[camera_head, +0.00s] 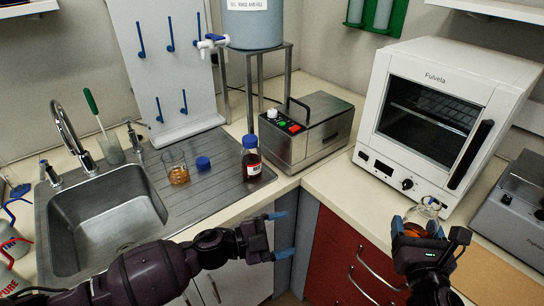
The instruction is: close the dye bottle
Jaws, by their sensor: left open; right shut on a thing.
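A bottle (251,168) with dark red contents, a pale label and a blue cap on top stands upright on the ribbed drainboard. A loose blue cap (203,163) lies to its left, beside a glass beaker (178,174) of orange liquid. My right gripper (420,227) is shut on a clear glass vessel (430,204) with orange liquid, in front of the white oven. The gripper hides part of the vessel. I cannot tell which vessel the loose cap fits. My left gripper (283,234) is open and empty, in front of the counter edge, below and right of the dark red bottle.
A steel sink (105,222) with a tap is at the left. A metal bath (312,135) with buttons stands behind the counter corner. The white oven (436,115) is at the right, with a grey device (515,205) beyond it. The counter between bath and oven is clear.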

